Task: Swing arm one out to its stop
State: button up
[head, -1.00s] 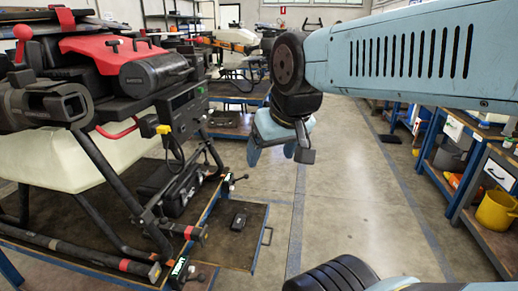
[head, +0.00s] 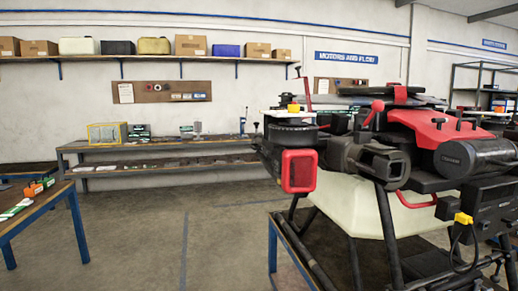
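The spray drone (head: 440,130) stands on a blue-framed stand (head: 272,245) at the right of the head view, cut off by the right edge. It has a red and black top, a pale tank (head: 345,205) and black legs. Folded dark arm parts lie over its top; I cannot tell which is arm one. A black round motor-like part (head: 292,137) and a red-framed block (head: 299,171) are at its near left corner. My gripper is out of the picture, so its state is hidden.
A long workbench (head: 160,146) runs along the back wall under a shelf of boxes (head: 150,59). A blue-legged table (head: 35,215) with small orange and green items is at the left. The floor (head: 150,235) between table and drone is clear.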

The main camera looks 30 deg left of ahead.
aim_at(294, 169)
jog(key=z, duration=1.55)
jog(key=i, duration=0.1)
jog(key=u, duration=2.85)
jog(key=k, duration=0.85)
jog(key=u, duration=0.25)
jog(key=i, duration=0.85)
jog(key=z, duration=0.1)
